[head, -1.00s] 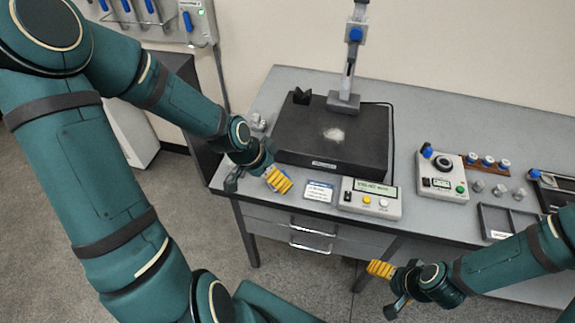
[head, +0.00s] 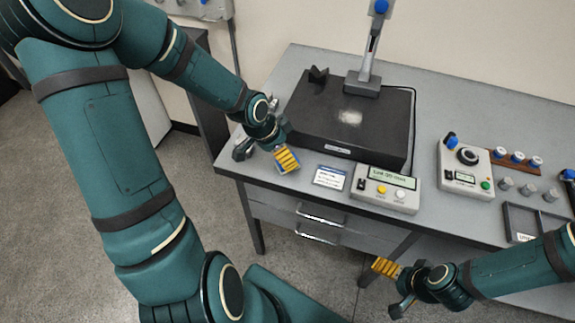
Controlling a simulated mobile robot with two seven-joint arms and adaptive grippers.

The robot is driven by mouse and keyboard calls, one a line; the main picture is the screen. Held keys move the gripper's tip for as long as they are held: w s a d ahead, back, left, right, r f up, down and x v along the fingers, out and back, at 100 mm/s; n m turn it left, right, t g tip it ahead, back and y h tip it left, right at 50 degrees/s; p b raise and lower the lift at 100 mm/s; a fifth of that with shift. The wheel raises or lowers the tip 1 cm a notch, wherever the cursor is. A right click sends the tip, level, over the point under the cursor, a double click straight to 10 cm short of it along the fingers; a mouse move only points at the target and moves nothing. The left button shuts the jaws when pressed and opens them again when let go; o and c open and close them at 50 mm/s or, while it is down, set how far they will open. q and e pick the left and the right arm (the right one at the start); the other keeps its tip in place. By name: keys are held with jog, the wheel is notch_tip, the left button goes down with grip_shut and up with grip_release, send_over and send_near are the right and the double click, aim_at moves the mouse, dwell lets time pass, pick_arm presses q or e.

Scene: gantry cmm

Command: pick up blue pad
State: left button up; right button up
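I cannot make out a blue pad for certain. A small blue item (head: 568,174) shows at the right edge, cut off by the picture, and its shape is unclear. My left gripper (head: 264,155) is at the left front corner of the bench, beside the black slab. Its fingers stand apart, one showing a ridged yellow face, and I see nothing held. My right gripper (head: 393,287) is low in front of the bench, fingers apart and empty.
The grey bench (head: 455,218) carries a black slab (head: 345,125) with a probe column (head: 368,75), a labelled card (head: 330,178), a display box (head: 388,188), a dial box (head: 464,168) and a divided tray (head: 528,222). Drawers (head: 310,222) are below.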

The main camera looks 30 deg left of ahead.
pick_arm(q)
jog(key=b+x, duration=0.3)
jog(key=x, duration=0.2)
jog(key=shift+s+d, duration=0.1)
jog(key=shift+d, duration=0.1)
jog(key=c, duration=1.3)
